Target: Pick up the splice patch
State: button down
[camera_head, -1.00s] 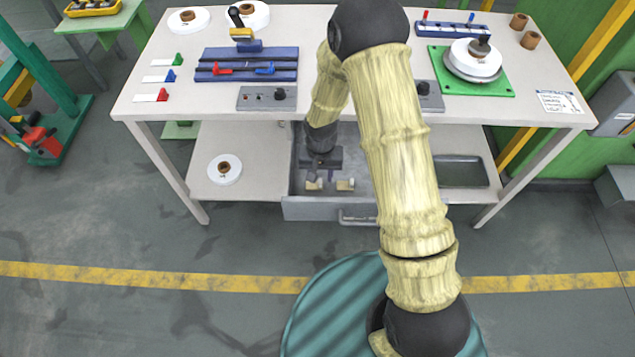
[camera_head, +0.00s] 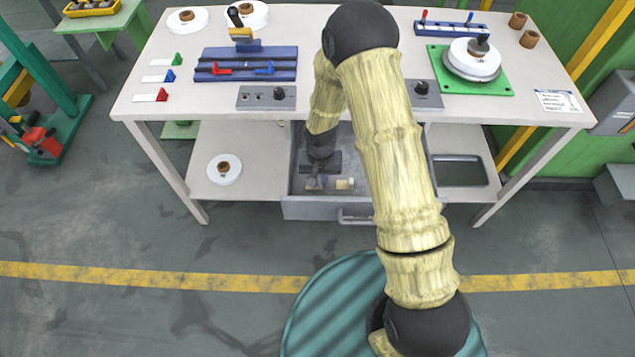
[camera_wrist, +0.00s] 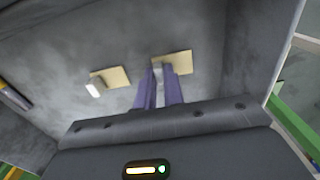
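Two splice patches lie on the floor of an open grey drawer (camera_head: 300,208). Each is a flat yellowish piece with a pale upright tab. The right patch (camera_head: 345,184) in the head view is clear of my gripper; in the wrist view it appears to be the left patch (camera_wrist: 114,77). The other patch (camera_wrist: 180,62) lies at my fingertips. My gripper (camera_wrist: 159,72) is lowered into the drawer, its two purple fingers on either side of that patch's tab. I cannot tell whether they press on it. In the head view my gripper (camera_head: 314,183) mostly hides this patch.
A white reel (camera_head: 224,169) lies on the shelf to the left. A grey tray (camera_head: 460,171) is to the right. The tabletop carries fixtures and reels.

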aim_at(320, 180)
dwell(0.3)
notch_tip(320, 180, up, 10)
dwell(0.5)
jog(key=shift+w, duration=0.1)
jog(key=shift+a, duration=0.1)
